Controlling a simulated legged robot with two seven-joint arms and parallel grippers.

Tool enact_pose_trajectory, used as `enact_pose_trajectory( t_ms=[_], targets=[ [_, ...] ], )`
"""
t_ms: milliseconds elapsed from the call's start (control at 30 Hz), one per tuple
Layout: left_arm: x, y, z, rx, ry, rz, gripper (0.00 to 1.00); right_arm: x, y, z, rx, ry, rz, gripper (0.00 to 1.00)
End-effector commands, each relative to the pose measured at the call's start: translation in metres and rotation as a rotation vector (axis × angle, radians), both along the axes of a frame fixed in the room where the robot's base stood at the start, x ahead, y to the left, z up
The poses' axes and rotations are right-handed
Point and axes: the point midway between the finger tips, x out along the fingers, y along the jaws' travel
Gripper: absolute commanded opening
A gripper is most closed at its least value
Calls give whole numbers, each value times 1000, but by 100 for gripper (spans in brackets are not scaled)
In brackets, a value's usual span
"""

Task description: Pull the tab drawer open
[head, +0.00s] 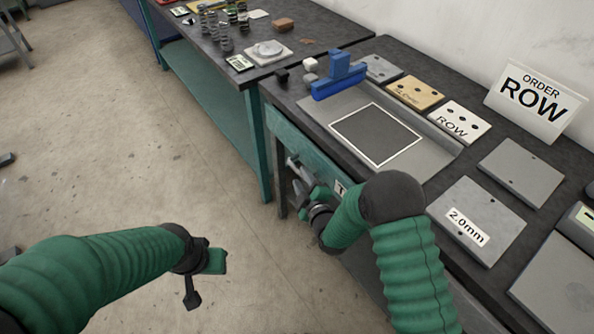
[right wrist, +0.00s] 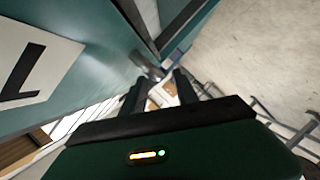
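The tab drawer's teal front (head: 290,137) is under the near edge of the right bench, with a white label (head: 340,188) partly hidden by my right arm. It looks flush with the bench. In the right wrist view the teal front (right wrist: 85,95) fills the left side, with a large letter on its label (right wrist: 32,78). My right gripper (head: 296,172) is beside this front, its two fingers (right wrist: 158,82) apart. A small grey metal piece (right wrist: 148,68) shows near the fingertips; I cannot tell whether it is the handle. My left gripper (head: 202,278) hangs over the floor, away from the drawer.
On the right bench are a tray with a framed dark square (head: 376,134), a blue tool (head: 338,76), several plates and an ORDER ROW sign (head: 535,100). A second bench (head: 305,35) with springs stands behind.

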Motion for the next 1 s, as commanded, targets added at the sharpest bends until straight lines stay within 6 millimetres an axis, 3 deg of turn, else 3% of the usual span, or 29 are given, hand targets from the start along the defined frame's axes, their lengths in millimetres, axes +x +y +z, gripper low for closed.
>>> enact_pose_trajectory(
  t_ms=[100, 233, 567, 833, 1000],
  targets=[
    [0, 0, -5, 0, 0, 0, 36, 24, 8, -6, 3, -2, -1, 36],
    [0, 0, -7, 0, 0, 0, 36, 41, 13, -10, 2, -2, 0, 36],
    [0, 0, -7, 0, 0, 0, 36, 47, 15, -11, 0, 0, -1, 36],
    [0, 0, -7, 0, 0, 0, 36, 47, 15, -11, 1, 1, 0, 2],
    [0, 0, -7, 0, 0, 0, 36, 47, 16, -12, 0, 2, 0, 0]
  ],
)
